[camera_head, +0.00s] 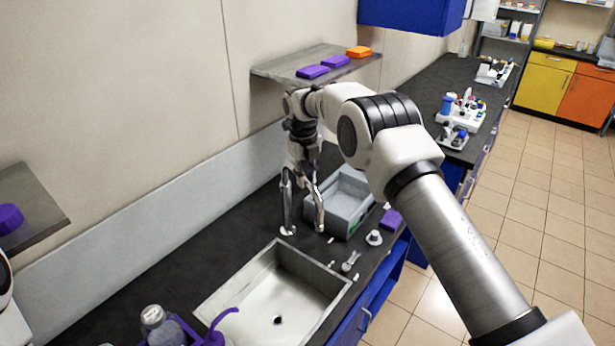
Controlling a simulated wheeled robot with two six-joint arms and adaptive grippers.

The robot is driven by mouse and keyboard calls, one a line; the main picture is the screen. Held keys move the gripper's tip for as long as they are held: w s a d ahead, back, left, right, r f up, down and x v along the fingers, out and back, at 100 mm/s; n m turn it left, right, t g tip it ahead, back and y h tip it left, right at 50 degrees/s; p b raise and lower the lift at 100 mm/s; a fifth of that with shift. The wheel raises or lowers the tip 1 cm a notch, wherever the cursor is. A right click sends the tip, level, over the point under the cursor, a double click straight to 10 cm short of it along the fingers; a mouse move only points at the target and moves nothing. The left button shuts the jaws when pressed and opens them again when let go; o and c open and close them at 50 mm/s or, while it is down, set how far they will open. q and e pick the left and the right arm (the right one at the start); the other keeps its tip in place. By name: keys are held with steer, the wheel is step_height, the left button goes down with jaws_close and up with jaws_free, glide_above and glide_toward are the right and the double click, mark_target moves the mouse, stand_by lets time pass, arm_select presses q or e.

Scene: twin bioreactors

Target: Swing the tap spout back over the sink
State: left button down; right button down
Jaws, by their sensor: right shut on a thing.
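The sink (270,300) is set into the dark counter at the bottom centre. The chrome tap (286,205) stands upright on the counter at the sink's back corner. Its spout (319,208) ends to the right of the column, over the counter beside the grey tray and off the basin. My right gripper (303,178) points down at the tap from above and is shut on the spout. The exact contact is partly hidden by the gripper itself. My left gripper is out of view; only a white piece of my left arm shows at the left edge.
A grey tray (345,200) stands right behind the spout. A purple block (391,219) and small fittings (351,261) lie along the front edge. A bottle (160,325) and purple holder are left of the sink. A shelf (290,66) hangs behind my arm.

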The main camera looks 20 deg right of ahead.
steer(key=shift+f, duration=0.1)
steer(key=c, duration=1.1)
jaws_free()
steer(key=shift+o, duration=0.4)
steer(key=shift+w+f, duration=0.1)
steer(key=shift+w, duration=0.2)
step_height(320, 180, up, 12)
steer(key=shift+a, duration=0.3)
